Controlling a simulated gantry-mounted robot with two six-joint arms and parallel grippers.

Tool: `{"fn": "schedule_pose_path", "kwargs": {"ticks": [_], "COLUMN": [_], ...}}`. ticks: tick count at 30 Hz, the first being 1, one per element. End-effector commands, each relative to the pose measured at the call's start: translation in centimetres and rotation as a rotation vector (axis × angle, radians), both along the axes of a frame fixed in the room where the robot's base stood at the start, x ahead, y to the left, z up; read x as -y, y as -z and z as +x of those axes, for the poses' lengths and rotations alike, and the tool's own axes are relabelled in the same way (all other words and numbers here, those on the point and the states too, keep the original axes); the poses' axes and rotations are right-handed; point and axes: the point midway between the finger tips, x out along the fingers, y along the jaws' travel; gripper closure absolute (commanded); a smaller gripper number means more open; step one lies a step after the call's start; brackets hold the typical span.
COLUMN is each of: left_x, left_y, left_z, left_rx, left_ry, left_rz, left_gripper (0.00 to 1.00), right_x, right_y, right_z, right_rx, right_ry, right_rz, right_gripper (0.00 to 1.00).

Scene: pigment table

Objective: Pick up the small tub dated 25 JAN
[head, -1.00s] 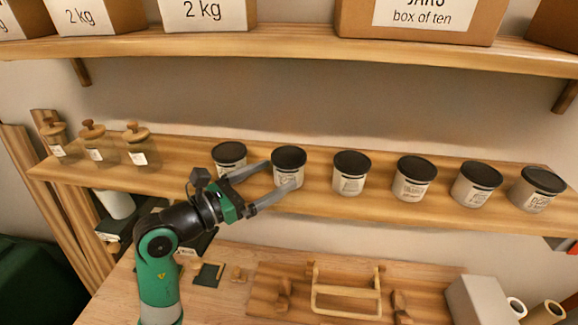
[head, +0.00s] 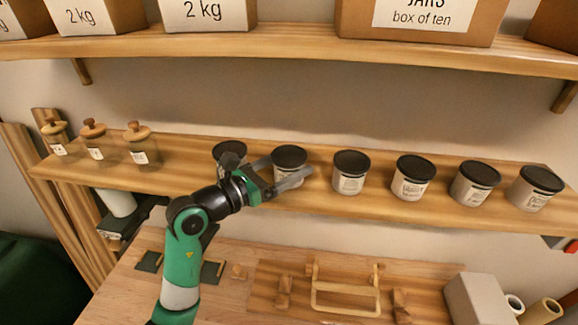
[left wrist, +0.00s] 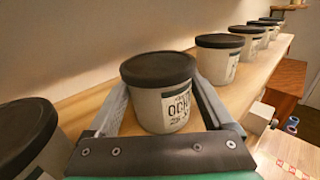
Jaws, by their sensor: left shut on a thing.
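A row of several small grey tubs with black lids stands on the middle shelf. My left gripper (head: 292,174) is shut on the second tub from the left (head: 289,157), one finger on each side of it. In the left wrist view this tub (left wrist: 160,84) sits upright between the fingers (left wrist: 163,104), and its label shows large letters like "OCH". Its date is too small to read. It appears to be still at shelf height; I cannot tell whether it touches the shelf. The leftmost tub (head: 229,150) is partly hidden by my wrist. My right gripper is not in view.
A neighbouring tub (left wrist: 219,60) stands close on the right. Three glass jars with wooden knobs, one here (head: 138,152), stand at the shelf's left end. The upper shelf (head: 290,52) holds boxes. A wooden rack (head: 345,300) lies on the bench below.

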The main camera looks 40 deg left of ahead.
Motion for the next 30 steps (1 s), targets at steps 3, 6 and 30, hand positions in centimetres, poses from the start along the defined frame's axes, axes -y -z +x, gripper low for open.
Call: {"fn": "schedule_pose_path", "kwargs": {"ticks": [3,6,30], "left_x": [0.0,0.0,5.2], "left_y": [0.0,-0.1,-10.4], "left_z": [0.0,0.0,-5.5], "left_rx": [0.0,0.002,0.011], "left_ry": [0.0,0.0,0.004], "left_rz": [0.0,0.0,0.005], "left_gripper": [0.79,0.87,0.87], "right_x": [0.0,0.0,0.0], "right_y": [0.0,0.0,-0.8], "right_z": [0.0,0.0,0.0], "right_rx": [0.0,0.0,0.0], "right_ry": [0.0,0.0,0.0], "right_rz": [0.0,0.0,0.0], "right_gripper": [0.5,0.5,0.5]}}
